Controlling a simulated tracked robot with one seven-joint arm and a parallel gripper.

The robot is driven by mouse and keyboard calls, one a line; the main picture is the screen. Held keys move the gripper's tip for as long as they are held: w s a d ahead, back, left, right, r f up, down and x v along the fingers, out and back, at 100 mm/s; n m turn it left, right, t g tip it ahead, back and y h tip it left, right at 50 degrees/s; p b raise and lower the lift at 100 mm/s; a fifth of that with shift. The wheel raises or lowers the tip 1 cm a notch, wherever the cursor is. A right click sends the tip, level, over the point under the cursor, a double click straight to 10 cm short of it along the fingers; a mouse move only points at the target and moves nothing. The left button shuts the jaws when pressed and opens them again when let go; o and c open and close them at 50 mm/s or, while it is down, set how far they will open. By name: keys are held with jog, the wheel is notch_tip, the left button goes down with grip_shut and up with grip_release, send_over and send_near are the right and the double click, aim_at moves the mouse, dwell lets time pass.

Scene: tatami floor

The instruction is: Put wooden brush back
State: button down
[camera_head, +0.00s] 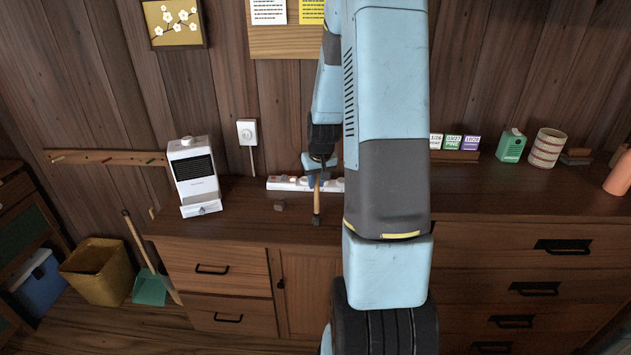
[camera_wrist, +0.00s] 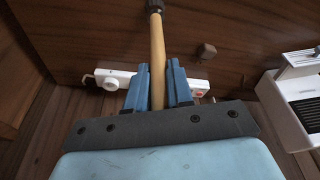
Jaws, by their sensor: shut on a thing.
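The wooden brush (camera_wrist: 157,45) is a light wooden stick with a dark end, seen in the wrist view. My gripper (camera_wrist: 159,75) is shut on its handle, one blue finger on each side. In the head view my gripper (camera_head: 318,165) is above the cabinet top beside the wall. The brush (camera_head: 317,200) hangs down from it, its dark end low near the cabinet top; I cannot tell if it touches. The upper part of the handle is mostly hidden by the gripper.
A wooden peg rail (camera_head: 105,157) is on the wall at left. A white dispenser (camera_head: 194,172), a small brown block (camera_head: 279,205) and a white power strip (camera_head: 284,183) are on the cabinet (camera_head: 240,222). A yellow bin (camera_head: 95,272) and green dustpan (camera_head: 149,288) stand on the floor.

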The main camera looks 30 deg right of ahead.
jog(key=shift+f, duration=0.1)
jog(key=c, duration=1)
grip_release()
jog(key=s+a+r, duration=0.3)
jog(key=r, duration=0.6)
jog(key=s+a+r, duration=0.4)
jog(key=r, duration=0.6)
jog(key=s+a+r+n+t, duration=0.1)
jog(key=s+a+r, duration=0.3)
jog(key=s, duration=0.5)
jog(key=s+a+r+n+t, duration=0.1)
jog(key=s+a+r, duration=0.4)
jog(key=s+a, duration=0.3)
jog(key=shift+s+y, duration=0.3)
jog(key=shift+s, duration=0.65)
jog(key=shift+r, duration=0.1)
